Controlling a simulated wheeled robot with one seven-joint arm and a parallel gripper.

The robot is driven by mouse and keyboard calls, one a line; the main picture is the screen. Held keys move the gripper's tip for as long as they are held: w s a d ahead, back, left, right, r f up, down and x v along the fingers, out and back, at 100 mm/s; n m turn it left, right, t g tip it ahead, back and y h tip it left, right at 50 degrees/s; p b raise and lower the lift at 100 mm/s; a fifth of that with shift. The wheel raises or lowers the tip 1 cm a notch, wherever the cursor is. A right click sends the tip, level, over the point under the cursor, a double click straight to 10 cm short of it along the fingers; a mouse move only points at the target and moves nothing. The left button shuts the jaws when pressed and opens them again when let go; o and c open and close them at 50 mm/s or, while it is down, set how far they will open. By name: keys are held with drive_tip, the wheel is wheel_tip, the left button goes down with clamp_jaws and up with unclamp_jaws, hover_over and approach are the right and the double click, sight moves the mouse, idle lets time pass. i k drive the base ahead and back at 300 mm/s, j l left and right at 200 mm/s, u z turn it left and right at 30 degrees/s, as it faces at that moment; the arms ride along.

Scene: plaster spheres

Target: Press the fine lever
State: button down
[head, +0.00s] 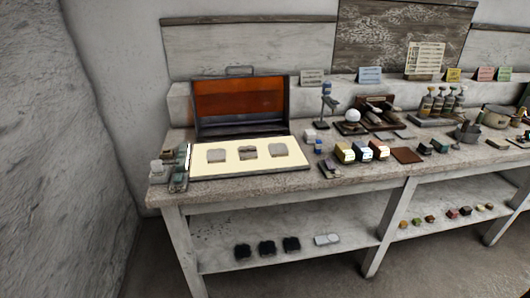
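I cannot pick out a lever marked fine; the parts on the bench are too small to read. A small dark device (330,169) lies at the bench's front edge, right of the open case. Three small boxes with pale, lit-looking fronts, the left one (345,152) among them, stand in a row to its right. My gripper is not in view.
The workbench (215,192) carries an open case with an orange lid (238,98) and a cream panel. Small jars and devices (172,168) crowd its left end. Bottles (440,103) and pots stand at right. A lower shelf (220,232) holds dark blocks. Floor shows in front.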

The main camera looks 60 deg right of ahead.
sight(375, 110)
drive_tip(key=z, duration=2.15)
